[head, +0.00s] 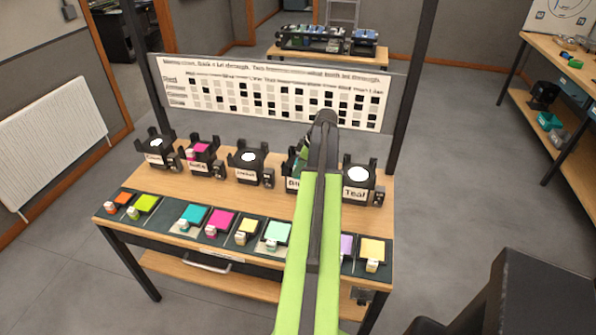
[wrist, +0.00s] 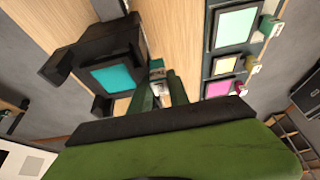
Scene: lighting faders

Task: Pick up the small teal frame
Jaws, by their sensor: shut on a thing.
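In the wrist view a teal frame (wrist: 113,77) sits in a black holder, its teal face showing. A small pale block (wrist: 156,66) is beside it at my fingertips. My gripper (wrist: 160,80) is shut on this block, apparently the frame's tab; the fingers partly hide it. In the head view my green arm covers most of the holder (head: 292,184), and the frame in it cannot be made out. Another teal frame (head: 194,215) lies on the dark mat at the table's front left.
Black holders with white tops stand along the table (head: 225,188), including the one labelled Teal (head: 357,178) to the right. A pink frame (head: 201,151) sits in another. Several coloured frames line the front mat. A chart board (head: 215,97) stands behind.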

